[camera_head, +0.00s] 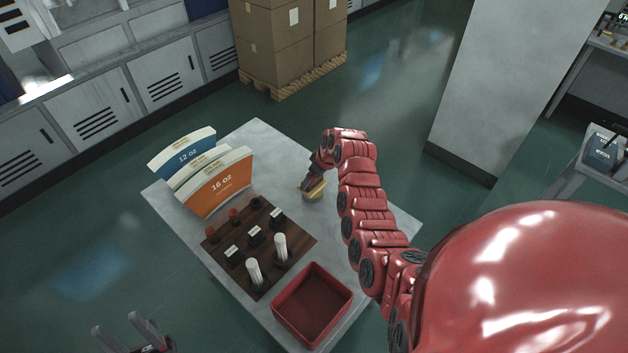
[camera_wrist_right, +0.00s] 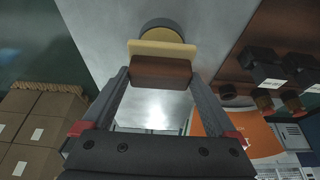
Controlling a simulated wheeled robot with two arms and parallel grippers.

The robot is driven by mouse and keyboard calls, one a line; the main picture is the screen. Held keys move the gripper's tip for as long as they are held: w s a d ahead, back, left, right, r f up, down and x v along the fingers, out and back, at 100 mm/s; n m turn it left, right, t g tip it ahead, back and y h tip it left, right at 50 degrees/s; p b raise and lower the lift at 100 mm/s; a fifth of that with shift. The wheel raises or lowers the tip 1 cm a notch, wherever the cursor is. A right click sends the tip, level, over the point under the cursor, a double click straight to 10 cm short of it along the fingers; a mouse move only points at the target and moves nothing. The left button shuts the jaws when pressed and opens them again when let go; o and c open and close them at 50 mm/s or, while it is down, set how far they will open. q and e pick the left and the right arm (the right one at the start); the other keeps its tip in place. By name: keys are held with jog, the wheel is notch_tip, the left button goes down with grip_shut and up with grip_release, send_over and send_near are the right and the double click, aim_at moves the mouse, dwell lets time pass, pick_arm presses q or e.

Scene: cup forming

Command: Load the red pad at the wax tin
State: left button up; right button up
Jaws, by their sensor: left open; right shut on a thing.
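My right gripper (camera_wrist_right: 160,84) is shut on the red pad, whose brown-red block (camera_wrist_right: 160,72) sits between the fingertips in the right wrist view. A cream-yellow layer (camera_wrist_right: 165,48) lies along the block's far face. Just beyond it is the round wax tin (camera_wrist_right: 160,24), grey-rimmed and yellow inside; the pad overlaps it, and I cannot tell whether they touch. In the head view the right gripper (camera_head: 312,186) is low over the tin (camera_head: 314,197) and hides part of it. My left gripper (camera_head: 133,337) is open and empty, off the table at the lower left.
A wooden board (camera_head: 290,262) holds several reddish and black labelled pieces and two white-topped rods (camera_head: 281,248). A red bin (camera_head: 337,311) stands at the near edge. Blue and orange curved cup blanks (camera_head: 220,186) stand at the left. The table's far part (camera_head: 262,138) is clear.

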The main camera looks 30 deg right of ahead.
aim_at(314, 180)
jog(key=shift+r+p, duration=0.3)
jog(key=shift+r, duration=2.05)
jog(key=shift+f, duration=0.1)
